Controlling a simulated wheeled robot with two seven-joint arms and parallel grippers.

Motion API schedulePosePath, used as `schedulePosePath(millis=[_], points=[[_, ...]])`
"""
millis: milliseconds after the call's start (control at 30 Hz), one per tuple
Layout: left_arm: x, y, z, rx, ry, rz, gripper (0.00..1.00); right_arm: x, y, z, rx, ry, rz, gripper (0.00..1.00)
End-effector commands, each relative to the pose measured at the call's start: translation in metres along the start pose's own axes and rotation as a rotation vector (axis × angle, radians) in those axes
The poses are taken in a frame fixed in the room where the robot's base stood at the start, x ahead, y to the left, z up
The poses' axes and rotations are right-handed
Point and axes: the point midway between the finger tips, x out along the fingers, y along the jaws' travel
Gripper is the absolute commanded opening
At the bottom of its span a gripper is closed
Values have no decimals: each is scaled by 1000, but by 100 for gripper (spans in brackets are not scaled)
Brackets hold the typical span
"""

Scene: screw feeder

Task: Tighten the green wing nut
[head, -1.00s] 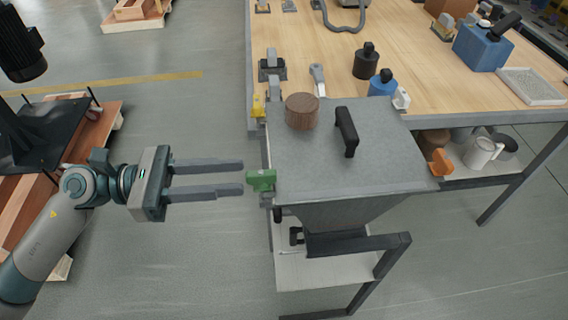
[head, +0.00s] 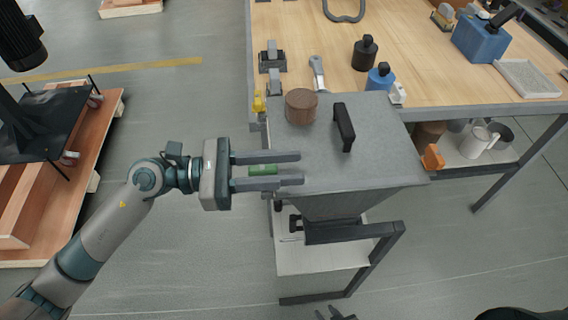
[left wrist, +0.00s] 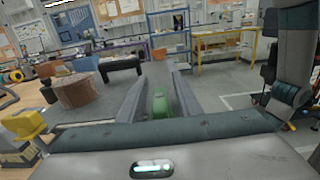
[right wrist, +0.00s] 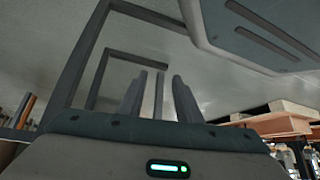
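The green wing nut (head: 263,170) is on the left side of the grey feeder box (head: 375,165). My left gripper (head: 301,168) is open, with one finger on each side of the nut and a visible gap to it. In the left wrist view the green nut (left wrist: 159,106) stands between the two fingers, also apart from them. My right gripper (head: 336,316) barely shows at the bottom edge of the head view. In the right wrist view its fingers (right wrist: 158,78) are apart, with a grey bar visible between them.
A yellow part (head: 259,102) and an orange part (head: 432,158) are on the feeder's other sides. A wooden knob (head: 301,107) and a black handle (head: 344,127) rise from the lid. The workbench (head: 310,30) is behind. Floor left of the feeder is free.

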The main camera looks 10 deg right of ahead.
Motion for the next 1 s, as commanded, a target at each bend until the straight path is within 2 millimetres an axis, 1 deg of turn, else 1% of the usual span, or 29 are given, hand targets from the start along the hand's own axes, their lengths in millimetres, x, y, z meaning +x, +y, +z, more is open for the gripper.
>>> schedulePosePath(millis=[33, 67, 100, 167, 200, 467, 633, 733, 1000], points=[[0, 0, 0, 0, 0, 0, 31, 0, 0, 0, 0, 0, 0, 31], [0, 0, 0, 0, 0, 0, 29, 0, 0, 0, 0, 0, 0, 31], [0, 0, 0, 0, 0, 0, 19, 0, 0, 0, 0, 0, 0, 31], [0, 0, 0, 0, 0, 0, 5, 0, 0, 0, 0, 0, 0, 31], [0, 0, 0, 0, 0, 0, 0, 0, 0, -1, 0, 1, 0, 31], [0, 0, 0, 0, 0, -3, 0, 2, 1, 1, 0, -4, 1, 31], [0, 0, -2, -1, -1, -18, 0, 6, 2, 3, 2, -18, 3, 31], [0, 0, -3, 0, -1, -33, 0, 6, 6, 8, 5, -46, 8, 31], [0, -3, -5, 1, -1, -102, 0, 14, 18, 19, 14, -135, 24, 31]])
